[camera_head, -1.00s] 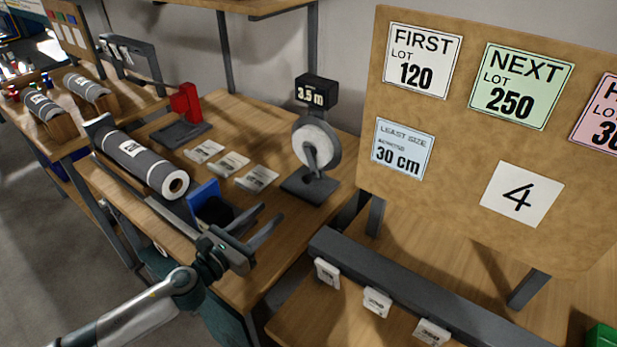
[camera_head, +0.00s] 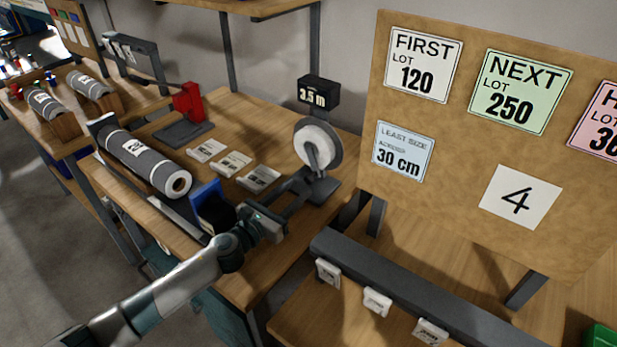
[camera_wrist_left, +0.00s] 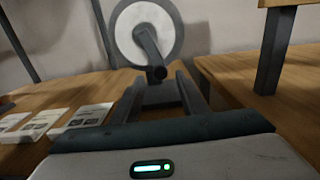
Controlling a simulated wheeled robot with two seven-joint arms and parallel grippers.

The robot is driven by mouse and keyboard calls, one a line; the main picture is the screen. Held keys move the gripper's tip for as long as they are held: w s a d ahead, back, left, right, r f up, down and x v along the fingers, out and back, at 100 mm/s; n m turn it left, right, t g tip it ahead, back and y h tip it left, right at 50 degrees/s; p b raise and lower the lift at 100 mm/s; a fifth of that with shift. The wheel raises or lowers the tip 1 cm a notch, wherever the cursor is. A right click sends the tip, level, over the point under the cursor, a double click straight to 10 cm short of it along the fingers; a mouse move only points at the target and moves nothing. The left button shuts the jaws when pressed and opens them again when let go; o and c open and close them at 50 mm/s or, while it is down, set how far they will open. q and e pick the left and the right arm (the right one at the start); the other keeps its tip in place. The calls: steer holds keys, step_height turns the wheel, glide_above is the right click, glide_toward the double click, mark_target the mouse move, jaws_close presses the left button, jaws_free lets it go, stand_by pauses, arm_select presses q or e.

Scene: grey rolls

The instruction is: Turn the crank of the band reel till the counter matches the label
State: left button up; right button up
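The band reel (camera_head: 317,146) stands on the wooden bench, a white disc on a grey stand; it also shows in the left wrist view (camera_wrist_left: 130,38). Its counter (camera_head: 318,92) reads 3.5 m. The crank (camera_head: 313,158) is a dark arm hanging down from the hub, and its knob (camera_wrist_left: 156,74) points toward the wrist camera. My left gripper (camera_head: 305,187) is open and empty, low in front of the reel. In the left wrist view its fingers (camera_wrist_left: 158,92) lie either side of the knob's line, apart from it. Several small white labels (camera_head: 232,164) lie on the bench, their print too small to read.
A big grey roll (camera_head: 145,163) lies left on the bench, near a red-handled device (camera_head: 187,103) and a blue block (camera_head: 207,200). A board (camera_head: 450,190) with signs stands right of the reel, behind a dark rail (camera_head: 400,280).

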mark_target(307, 180)
arm_select(q)
steer(key=x, duration=0.7)
